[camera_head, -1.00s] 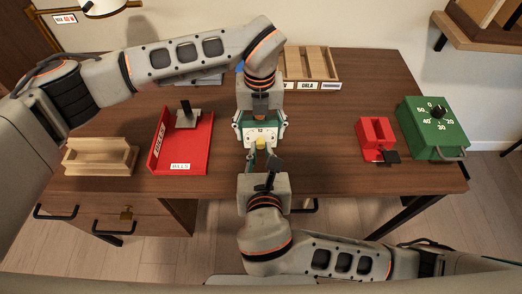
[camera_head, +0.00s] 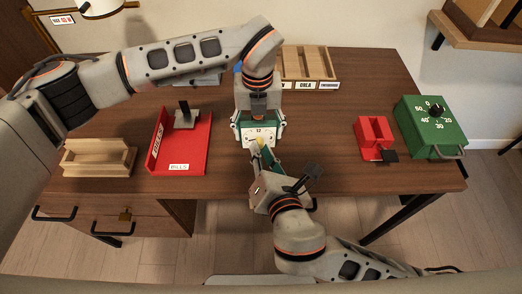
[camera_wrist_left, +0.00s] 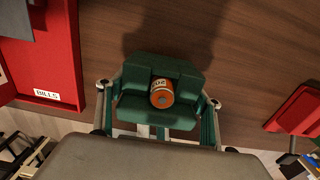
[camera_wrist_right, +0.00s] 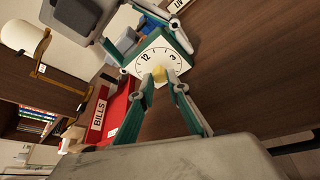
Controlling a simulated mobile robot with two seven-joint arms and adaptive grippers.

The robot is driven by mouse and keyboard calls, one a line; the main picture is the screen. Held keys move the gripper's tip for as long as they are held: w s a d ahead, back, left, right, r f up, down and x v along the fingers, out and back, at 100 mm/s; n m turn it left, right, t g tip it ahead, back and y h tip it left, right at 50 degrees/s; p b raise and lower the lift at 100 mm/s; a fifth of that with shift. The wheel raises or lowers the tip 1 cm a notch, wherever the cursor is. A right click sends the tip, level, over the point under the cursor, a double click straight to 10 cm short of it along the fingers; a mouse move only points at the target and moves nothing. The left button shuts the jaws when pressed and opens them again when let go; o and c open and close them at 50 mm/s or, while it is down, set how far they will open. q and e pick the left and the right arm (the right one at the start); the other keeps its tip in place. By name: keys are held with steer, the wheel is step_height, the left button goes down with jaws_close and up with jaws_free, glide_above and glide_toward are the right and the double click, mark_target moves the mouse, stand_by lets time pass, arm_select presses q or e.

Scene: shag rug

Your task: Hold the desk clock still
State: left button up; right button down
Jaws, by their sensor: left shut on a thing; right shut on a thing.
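In the left wrist view the clock's green back (camera_wrist_left: 190,88) holds an orange cylinder (camera_wrist_left: 161,94) with a white label. My right gripper (camera_wrist_right: 159,79) is shut on a yellow knob (camera_wrist_right: 158,73) at the dial's front, covering part of the dial.
A red tray (camera_head: 190,160) marked BILLS and a wooden box (camera_head: 100,166) stand left. A red block (camera_head: 374,133) and a green box with a dial (camera_head: 423,138) stand right. A labelled wooden rack (camera_head: 306,66) is behind.

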steer(key=shift+d+f+m+y, duration=0.15)
steer(key=shift+m+y, duration=0.45)
steer(key=shift+m, duration=0.3)
arm_select(q)
steer(key=shift+w, duration=0.1)
arm_select(e)
steer(key=c, duration=1.9)
jaws_free()
steer(key=v, duration=1.2)
steer(key=shift+f, duration=0.1)
